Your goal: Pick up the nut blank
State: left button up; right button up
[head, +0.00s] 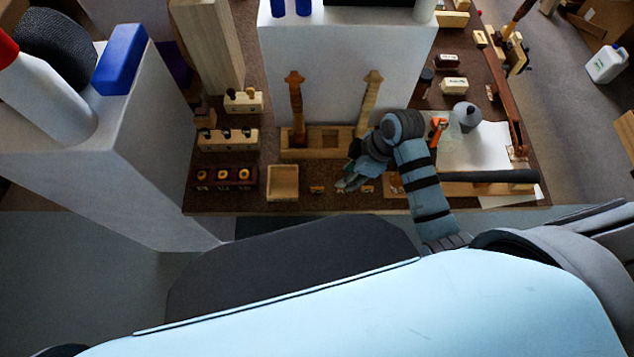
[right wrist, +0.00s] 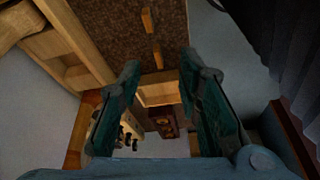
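Two small light-brown blocks lie on the dark bench top near its front edge, right of a square wooden tray; I cannot tell which is the nut blank. In the head view, one block (head: 317,189) is just left of my right gripper (head: 346,184) and the other (head: 368,189) just right of it. In the right wrist view my right gripper (right wrist: 160,64) is open and empty. The nearer block (right wrist: 157,56) shows between its fingertips, apart from both, and another block (right wrist: 147,20) lies further up. My left gripper is not in view.
The square wooden tray (head: 283,196) is left of the blocks. A long wooden holder (head: 290,153) with two violin necks stands behind them. Peg racks (head: 228,140) are at left. A white sheet (head: 485,150) and bottles are at right.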

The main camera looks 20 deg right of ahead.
aim_at(317, 188)
jog(key=w+a+f+n+b, duration=0.1)
jog(key=a+f, duration=0.1)
jog(key=f, duration=0.1)
jog(key=w+a+f+b, duration=0.1)
jog(key=a+f, duration=0.1)
jog(key=f, duration=0.2)
jog(key=w+a+f+n+b, duration=0.1)
jog(key=a+f, duration=0.1)
jog(key=f, duration=0.1)
jog(key=shift+w+a+f+n+y, duration=0.2)
jog(key=shift+a+n+y, duration=0.1)
jog(key=shift+a, duration=0.05)
jog(key=shift+r, duration=0.1)
grip_shut()
